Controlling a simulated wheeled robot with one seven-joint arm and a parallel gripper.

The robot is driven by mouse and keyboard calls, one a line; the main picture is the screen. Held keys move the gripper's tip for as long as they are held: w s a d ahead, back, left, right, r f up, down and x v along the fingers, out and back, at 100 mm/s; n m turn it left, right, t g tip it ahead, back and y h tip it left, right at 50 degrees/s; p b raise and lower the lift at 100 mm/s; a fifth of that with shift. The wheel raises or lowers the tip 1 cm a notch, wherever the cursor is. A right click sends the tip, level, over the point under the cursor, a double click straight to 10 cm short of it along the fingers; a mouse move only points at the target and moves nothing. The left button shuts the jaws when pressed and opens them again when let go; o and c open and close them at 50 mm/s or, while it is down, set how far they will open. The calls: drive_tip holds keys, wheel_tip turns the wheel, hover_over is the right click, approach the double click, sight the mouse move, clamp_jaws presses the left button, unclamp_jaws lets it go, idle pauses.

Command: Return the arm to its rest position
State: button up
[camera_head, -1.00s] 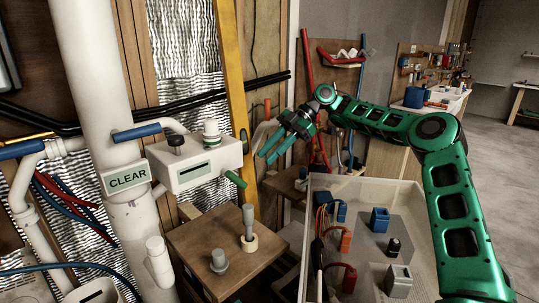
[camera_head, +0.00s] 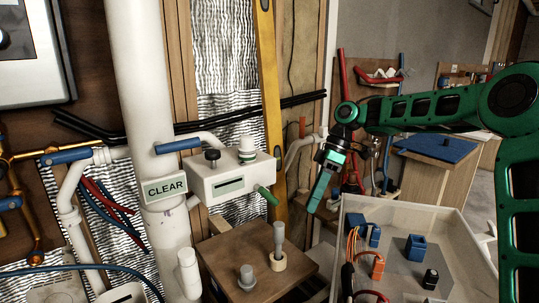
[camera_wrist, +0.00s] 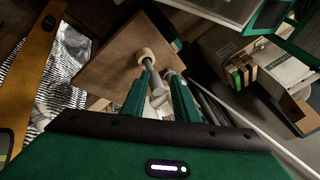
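My green arm (camera_head: 420,108) reaches in from the right side of the head view, with its elbow raised at the far right. My gripper (camera_head: 317,203) hangs downward near the middle, above and left of the white tray (camera_head: 351,225). In the wrist view, the two green fingers of my gripper (camera_wrist: 160,80) stand apart. No held object can be made out between them. Beyond them are a wooden block (camera_wrist: 115,52) and a grey peg in a tan ring (camera_wrist: 145,56). The gripper appears clear of these things.
The tray holds blue, orange and black parts. The wooden block (camera_head: 222,262) with grey pegs stands left of it. A blue-topped cabinet (camera_head: 436,150) stands behind my arm.

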drive_tip(key=s+d+m+t+h, duration=0.2)
drive_tip(key=s+d+m+h, duration=0.2)
drive_tip(key=s+d+m, duration=1.35)
drive_tip(key=s+d+f+m, duration=0.1)
drive_tip(key=s+d, duration=0.2)
drive_tip(key=s, duration=0.3)
drive_tip(key=s+d+f+m+t, duration=0.1)
drive_tip(key=s+d+f+m, duration=0.1)
drive_tip(key=s+d, duration=0.2)
drive_tip(key=s+d+f+m, duration=0.1)
drive_tip(key=s+d+m, duration=0.1)
drive_tip(key=s, duration=0.8)
drive_tip(key=shift+d+f, duration=0.35)
drive_tip(key=shift+d, duration=0.55)
drive_tip(key=shift+w, duration=0.15)
drive_tip(key=shift+w+f+h, duration=0.25)
drive_tip(key=shift+w+h, duration=0.05)
drive_tip(key=shift+w, duration=0.2)
